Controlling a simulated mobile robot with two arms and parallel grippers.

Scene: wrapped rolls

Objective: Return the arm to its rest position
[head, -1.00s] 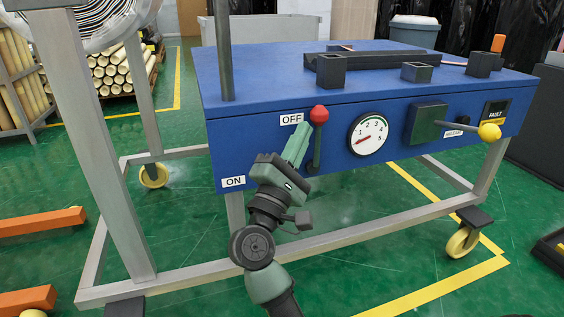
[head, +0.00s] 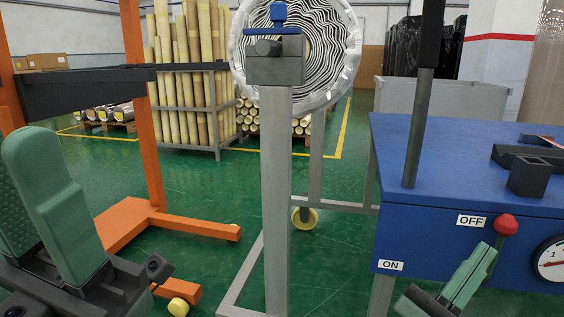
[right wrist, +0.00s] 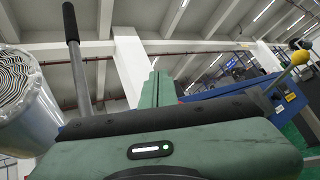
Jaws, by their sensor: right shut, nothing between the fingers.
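My right gripper (head: 484,256) is low at the right of the head view, shut and empty. Its green fingers point up in front of the blue machine (head: 440,180), just left of a red-knobbed lever (head: 505,225) at the OFF label. Whether they touch the lever is unclear. In the right wrist view the closed green fingers (right wrist: 155,88) point up from the gripper body. My left gripper (head: 35,165) is large and close at the left edge of the head view, green fingers upward. They overlap, so their gap cannot be judged.
A wrapped roll (head: 310,60) sits behind a grey post (head: 277,200) in the middle. An orange frame (head: 150,130) stands left of it. A rack of long tubes (head: 195,60) is farther back. Green floor (head: 190,200) is open between the frame and the post.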

